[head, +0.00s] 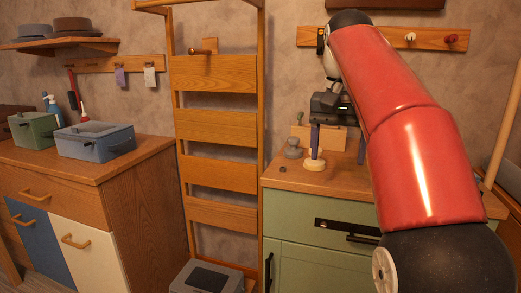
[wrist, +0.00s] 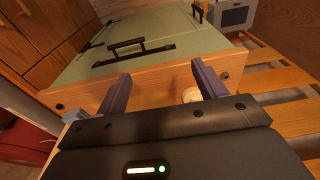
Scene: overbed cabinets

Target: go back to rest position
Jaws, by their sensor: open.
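My gripper (head: 337,157) is open, with its two purple-grey fingers apart and nothing seen between them. In the head view it hangs over the wooden top of the green cabinet (head: 300,225), under my red arm. In the wrist view my gripper (wrist: 160,72) shows both fingers spread in front of the wooden edge (wrist: 160,93). A small pale round-based object (head: 315,165) stands on the top by the left finger; I cannot tell whether they touch.
A grey knobbed object (head: 293,149) stands at the back of the top. A peg rail (head: 385,39) is on the wall behind my arm. A wooden ladder rack (head: 216,127) stands to the left. A second cabinet (head: 140,205) holds green and blue boxes.

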